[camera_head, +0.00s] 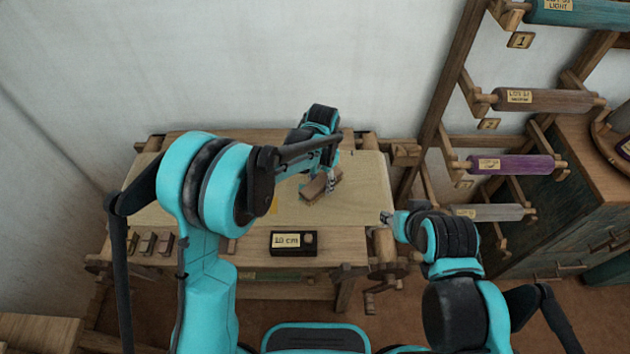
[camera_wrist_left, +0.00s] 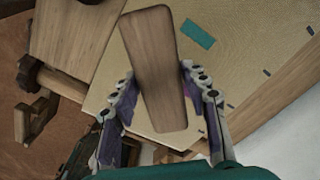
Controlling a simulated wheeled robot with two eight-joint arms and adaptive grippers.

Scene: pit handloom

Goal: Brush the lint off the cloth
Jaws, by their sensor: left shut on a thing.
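The pale woven cloth (camera_head: 362,205) lies spread on the loom, and it also fills much of the left wrist view (camera_wrist_left: 250,55). My left gripper (camera_head: 330,182) is over the cloth, shut on a wooden brush (camera_head: 315,190). In the left wrist view the brush's flat wooden back (camera_wrist_left: 158,60) lies between the two fingers; its bristles are mostly hidden. Several small dark marks (camera_wrist_left: 267,72) show on the cloth; I cannot tell whether they are lint. My right gripper (camera_head: 388,217) is near the cloth's right edge, too small to read.
A teal patch (camera_wrist_left: 198,34) lies on the cloth. A black box labelled 10 cm (camera_head: 293,243) sits on the front board, with several small blocks (camera_head: 147,243) at left. A rack with a purple roll (camera_head: 510,165) stands at right.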

